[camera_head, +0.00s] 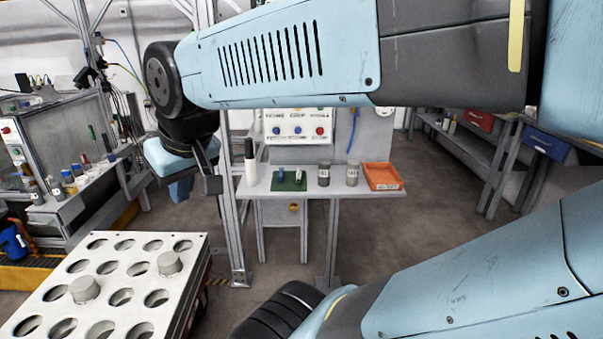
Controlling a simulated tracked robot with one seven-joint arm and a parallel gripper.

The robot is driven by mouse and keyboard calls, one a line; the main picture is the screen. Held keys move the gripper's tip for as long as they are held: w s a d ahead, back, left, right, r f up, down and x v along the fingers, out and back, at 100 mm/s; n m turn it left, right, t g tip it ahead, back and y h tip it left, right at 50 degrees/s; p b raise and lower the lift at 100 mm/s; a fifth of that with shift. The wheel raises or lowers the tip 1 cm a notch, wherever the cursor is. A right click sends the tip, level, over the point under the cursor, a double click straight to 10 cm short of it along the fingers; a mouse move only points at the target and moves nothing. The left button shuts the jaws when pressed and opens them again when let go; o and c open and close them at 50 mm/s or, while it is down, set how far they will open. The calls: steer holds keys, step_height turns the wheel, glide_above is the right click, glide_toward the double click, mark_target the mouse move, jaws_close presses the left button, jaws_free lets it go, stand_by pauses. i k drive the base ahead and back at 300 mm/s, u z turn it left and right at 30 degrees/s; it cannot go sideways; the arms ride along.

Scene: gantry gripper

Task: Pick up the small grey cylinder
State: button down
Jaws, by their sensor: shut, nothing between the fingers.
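Two short light grey cylinders stand in holes of a white rack at the lower left. One grey cylinder (169,263) is at the rack's right side. The other grey cylinder (84,289) is nearer and further left. The white rack (120,257) has rows of round holes, and the others in view look empty. My gripper (208,183) hangs from my blue arm, above and beyond the rack in the picture, apart from both cylinders. It is shut and empty. Its fingertips are partly hidden by its own body.
A metal frame post (236,235) rises right of the rack. Open floor lies at right.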

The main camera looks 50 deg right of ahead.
mark_target(323, 165)
steer(key=u, duration=1.15)
steer(key=i, duration=0.1)
steer(key=z, duration=2.7)
steer(key=k, duration=0.85)
steer(key=z, duration=0.2)
steer(key=i, duration=0.85)
steer(key=u, duration=0.05)
